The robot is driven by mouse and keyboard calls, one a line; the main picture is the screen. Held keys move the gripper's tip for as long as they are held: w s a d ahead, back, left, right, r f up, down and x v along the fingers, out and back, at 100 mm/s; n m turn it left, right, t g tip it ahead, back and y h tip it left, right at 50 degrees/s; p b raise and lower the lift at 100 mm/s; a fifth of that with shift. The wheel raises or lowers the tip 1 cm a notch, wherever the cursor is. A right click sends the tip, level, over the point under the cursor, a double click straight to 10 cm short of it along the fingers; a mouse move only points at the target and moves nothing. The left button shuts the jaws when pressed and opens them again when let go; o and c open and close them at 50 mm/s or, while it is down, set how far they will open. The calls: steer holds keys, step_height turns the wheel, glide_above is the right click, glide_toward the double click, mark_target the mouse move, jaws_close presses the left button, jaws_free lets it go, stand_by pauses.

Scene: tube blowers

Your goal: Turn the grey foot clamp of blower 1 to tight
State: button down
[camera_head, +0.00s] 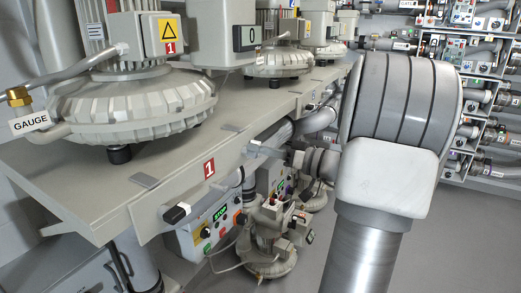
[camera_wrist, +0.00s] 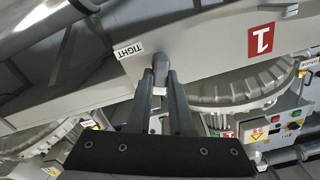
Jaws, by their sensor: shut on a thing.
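Blower 1 (camera_head: 135,100) is a pale ribbed housing with a yellow warning sign and a red 1, standing on a grey beam bench (camera_head: 110,185). In the wrist view, my gripper (camera_wrist: 161,78) is shut on the grey foot clamp (camera_wrist: 160,64) at the beam's edge. The clamp's end shows between the fingertips, next to a white TIGHT label (camera_wrist: 129,49). A red 1 plate (camera_wrist: 261,39) is to the right on the same face. In the head view, my gripper (camera_head: 268,151) reaches the beam front from the right; the clamp's exact angle is hard to tell.
A black-and-white handle (camera_head: 177,212) sticks out of the beam's front left of my gripper. A control box (camera_head: 212,228) and a small pump (camera_head: 270,240) are below. A GAUGE tag (camera_head: 30,123) hangs at far left. Shelves (camera_head: 485,90) stand behind; floor at right is clear.

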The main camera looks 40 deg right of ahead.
steer(key=shift+w+d+f+m+b, duration=0.15)
steer(key=shift+m+b, duration=0.25)
steer(key=shift+m, duration=1.75)
steer(key=shift+s+d+f+m+b, duration=0.15)
steer(key=shift+m+b, duration=0.25)
steer(key=shift+m, duration=1.8)
steer(key=shift+w+d+f+m+b, duration=0.1)
steer(key=shift+f+m+b, duration=0.25)
steer(key=shift+m, duration=1.8)
steer(key=shift+r, duration=0.1)
steer(key=c, duration=0.8)
jaws_free()
